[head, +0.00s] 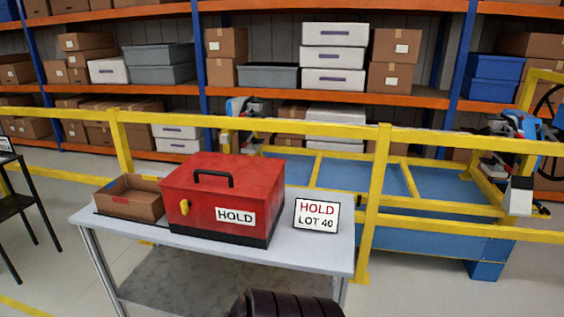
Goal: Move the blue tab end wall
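I cannot make out an end wall with a blue tab in the head view. A blue bed with a yellow frame (385,178) stands behind the yellow railing, and any small tab on it is too small to tell. Neither of my grippers can be made out in this view.
A grey table (170,238) holds an open brown box (130,205), a red HOLD case (225,190) and a HOLD LOT 40 sign (316,215). A yellow railing (376,200) runs behind it. Shelves (270,92) fill the back.

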